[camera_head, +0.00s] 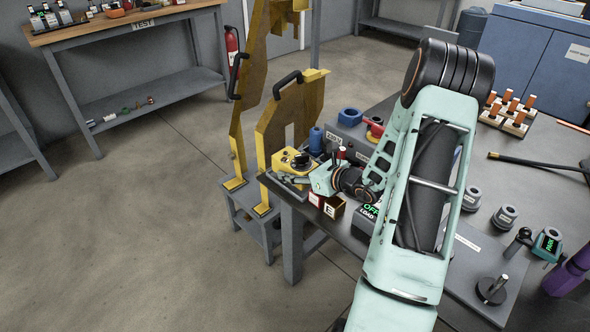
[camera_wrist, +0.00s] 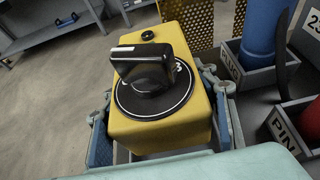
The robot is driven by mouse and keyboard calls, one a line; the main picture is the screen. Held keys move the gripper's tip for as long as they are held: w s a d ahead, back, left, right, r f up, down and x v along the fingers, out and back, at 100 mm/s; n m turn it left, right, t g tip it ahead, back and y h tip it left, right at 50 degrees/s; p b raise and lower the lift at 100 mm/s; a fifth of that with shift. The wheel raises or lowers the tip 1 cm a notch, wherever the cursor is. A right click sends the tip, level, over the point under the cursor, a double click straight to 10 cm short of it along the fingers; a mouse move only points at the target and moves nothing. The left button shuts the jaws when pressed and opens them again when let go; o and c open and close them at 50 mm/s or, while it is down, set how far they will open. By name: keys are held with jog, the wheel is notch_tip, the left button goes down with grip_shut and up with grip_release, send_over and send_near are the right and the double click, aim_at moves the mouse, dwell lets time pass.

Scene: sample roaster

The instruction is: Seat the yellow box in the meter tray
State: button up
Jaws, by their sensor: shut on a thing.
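The yellow box (camera_head: 289,158) is at the table's far left corner, with a round black dial and a big black knob on top. In the wrist view the yellow box (camera_wrist: 185,115) fills the middle, with a small black button near its far end. My gripper (camera_head: 292,172) is shut on the box. In the wrist view my gripper (camera_wrist: 160,125) has one finger on each side of it. The meter tray cannot be clearly made out; the box and my gripper cover what lies beneath, so I cannot tell whether the box touches a tray floor.
To the right, grey bins labelled PLUG (camera_wrist: 235,72) and PIN (camera_wrist: 285,128) hold blue and red parts. A yellow perforated bracket (camera_head: 285,120) with a black handle stands behind the box. Small lettered blocks (camera_head: 325,205) sit near the front edge. Open floor lies left.

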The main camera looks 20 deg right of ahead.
jog(key=shift+f, duration=0.1)
jog(key=shift+f+b, duration=0.2)
jog(key=shift+b, duration=0.15)
jog(key=shift+r, duration=0.4)
